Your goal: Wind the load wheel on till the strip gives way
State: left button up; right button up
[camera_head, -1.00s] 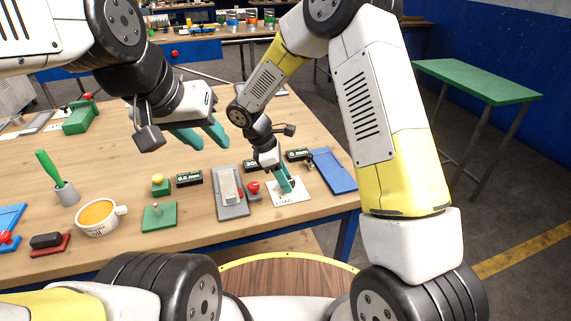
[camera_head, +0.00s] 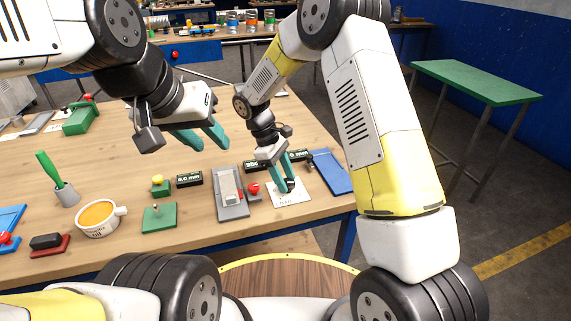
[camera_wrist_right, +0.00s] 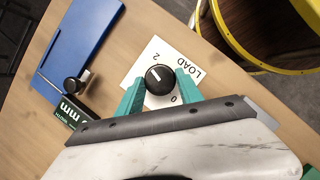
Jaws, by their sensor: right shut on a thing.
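The load wheel is a black knob (camera_wrist_right: 158,77) with a white pointer line, on a white plate marked LOAD (camera_wrist_right: 140,72) with 0 and 2 beside it. In the head view the white plate (camera_head: 290,198) lies near the table's front right. My right gripper (camera_head: 284,187) has its teal fingers on either side of the knob and is shut on it. A pale strip (camera_head: 228,184) lies on a grey plate (camera_head: 235,211) just left of the wheel; its fine state is too small to tell. My left gripper (camera_head: 207,144) is open and empty above the table.
A red knob (camera_head: 254,189) stands between the grey plate and the wheel. A blue tray (camera_head: 331,172) lies to the right, a green block (camera_head: 160,217) and an orange-filled cup (camera_head: 99,217) to the left.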

jog(key=o, duration=1.3)
jog(key=shift+o, duration=0.2)
jog(key=v, duration=0.8)
